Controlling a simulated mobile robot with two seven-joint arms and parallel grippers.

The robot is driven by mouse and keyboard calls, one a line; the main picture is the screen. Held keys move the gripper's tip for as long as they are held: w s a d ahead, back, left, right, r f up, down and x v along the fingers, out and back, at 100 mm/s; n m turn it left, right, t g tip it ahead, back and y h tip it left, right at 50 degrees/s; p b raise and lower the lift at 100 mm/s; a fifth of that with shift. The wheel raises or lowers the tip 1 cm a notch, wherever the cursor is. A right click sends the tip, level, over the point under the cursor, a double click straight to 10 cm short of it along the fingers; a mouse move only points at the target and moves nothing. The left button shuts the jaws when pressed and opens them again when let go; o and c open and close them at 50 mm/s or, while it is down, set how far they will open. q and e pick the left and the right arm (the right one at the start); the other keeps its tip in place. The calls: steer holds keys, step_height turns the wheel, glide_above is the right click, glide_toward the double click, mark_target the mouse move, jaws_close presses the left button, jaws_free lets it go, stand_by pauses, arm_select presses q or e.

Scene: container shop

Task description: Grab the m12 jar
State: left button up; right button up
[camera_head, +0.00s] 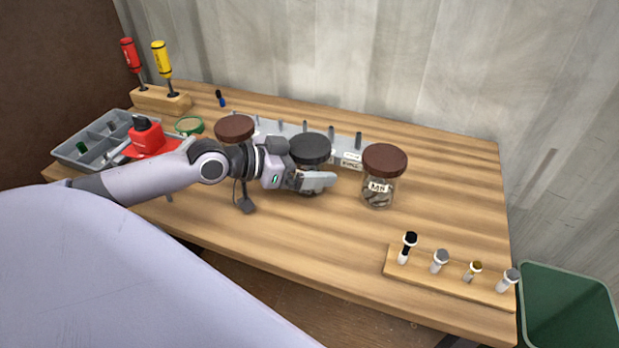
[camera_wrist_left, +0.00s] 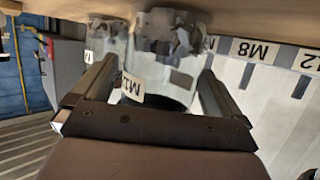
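A glass jar with a black lid (camera_head: 310,148) stands at the middle of the wooden table, partly hidden behind my left gripper (camera_head: 318,182). In the left wrist view, which is upside down, this jar (camera_wrist_left: 165,65) holds metal pieces and has a tilted white label; I read "M1", with the rest cut off. My left gripper is open, with one finger on either side of the jar. A small gap shows at the left finger; whether the right finger touches is unclear. My right gripper is not in view.
A brown-lidded jar (camera_head: 382,165) with a label like "M8" stands to the right. Another brown-lidded jar (camera_head: 235,127) stands to the left. A grey labelled rack (camera_head: 347,142) is behind. A wooden block with several bits (camera_head: 450,277) lies front right; a green bin (camera_head: 570,305) stands beyond.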

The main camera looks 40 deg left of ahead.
arm_select(q)
steer(key=c, duration=1)
steer(key=shift+r, duration=0.1)
steer(key=shift+c, duration=0.9)
steer(key=shift+r, duration=0.1)
